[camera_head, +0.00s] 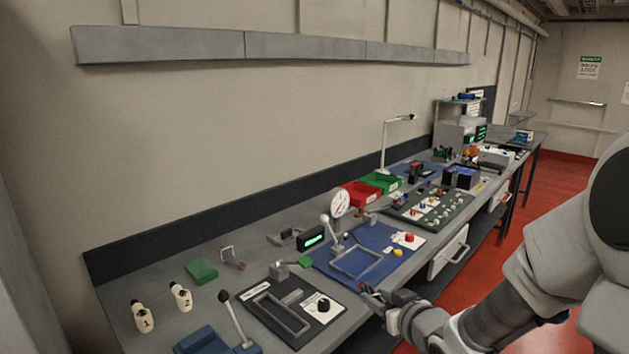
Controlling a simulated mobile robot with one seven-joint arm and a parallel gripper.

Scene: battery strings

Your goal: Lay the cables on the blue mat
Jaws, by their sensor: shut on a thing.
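The blue mat (325,262) lies mid-bench, with a grey frame (357,262) and a small yellow thing (397,252) on it. A second, smaller blue surface (400,172) shows farther along the bench. I cannot make out any cable clearly.
A black panel (262,312) with a knob is left of my gripper. A lever (325,228) and round gauge (340,203) stand behind the mat. Red (362,196) and green (382,183) bins are farther back.

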